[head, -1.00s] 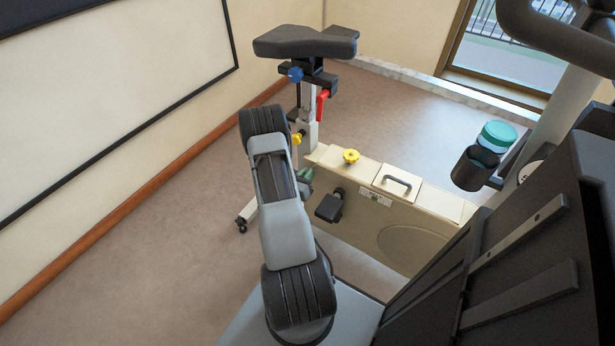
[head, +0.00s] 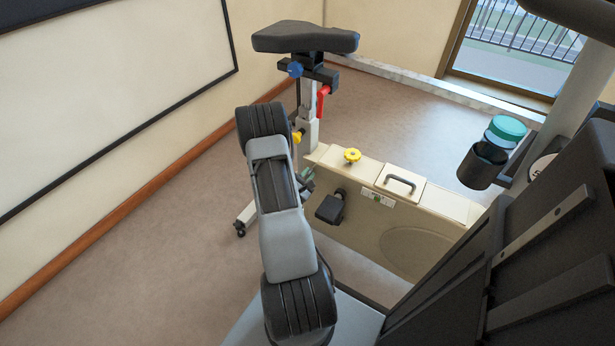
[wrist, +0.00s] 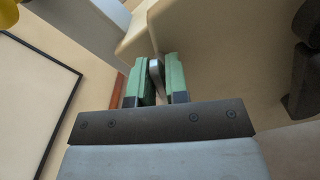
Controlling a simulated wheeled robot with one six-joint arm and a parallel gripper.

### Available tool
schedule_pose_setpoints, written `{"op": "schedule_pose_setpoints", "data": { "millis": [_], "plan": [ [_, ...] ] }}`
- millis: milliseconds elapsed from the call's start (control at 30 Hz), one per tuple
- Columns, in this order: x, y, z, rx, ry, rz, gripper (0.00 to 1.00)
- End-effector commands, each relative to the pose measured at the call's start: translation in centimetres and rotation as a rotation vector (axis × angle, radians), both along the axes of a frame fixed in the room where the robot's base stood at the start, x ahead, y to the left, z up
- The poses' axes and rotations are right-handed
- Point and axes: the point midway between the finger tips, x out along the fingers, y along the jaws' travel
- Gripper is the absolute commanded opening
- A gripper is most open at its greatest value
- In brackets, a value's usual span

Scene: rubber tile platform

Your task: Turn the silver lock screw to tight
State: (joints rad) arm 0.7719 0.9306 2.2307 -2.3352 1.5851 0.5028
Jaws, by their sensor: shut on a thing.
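The silver lock screw (wrist: 157,75) shows in the wrist view as a grey metal piece between the green fingers. My gripper (wrist: 161,82) is shut on it. In the head view my gripper (head: 307,176) is a small patch of green beside the pale post, low at the near end of the bike's beige body. My arm hides most of it there, and I cannot make out the screw in that view. How far the screw is turned cannot be told.
The exercise bike has a black saddle (head: 304,38), a blue knob (head: 295,69), a red lever (head: 323,97) and yellow knobs, one on the beige body (head: 352,155). A black pedal (head: 330,208) sticks out near my gripper. A whiteboard wall stands left; the carpet between is clear.

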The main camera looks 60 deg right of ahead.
Motion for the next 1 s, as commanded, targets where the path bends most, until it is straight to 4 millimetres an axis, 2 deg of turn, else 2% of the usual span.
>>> {"op": "schedule_pose_setpoints", "data": {
  "millis": [600, 633, 800, 1000],
  "plan": [
    [-0.07, 0.12, -0.17, 0.005, -0.032, 0.001, 0.00],
    [-0.07, 0.12, -0.17, 0.005, -0.032, 0.001, 0.17],
    [-0.05, 0.06, -0.11, 0.003, -0.033, 0.000, 0.33],
    [-0.05, 0.02, -0.05, 0.002, -0.034, -0.001, 0.34]
  ]
}}
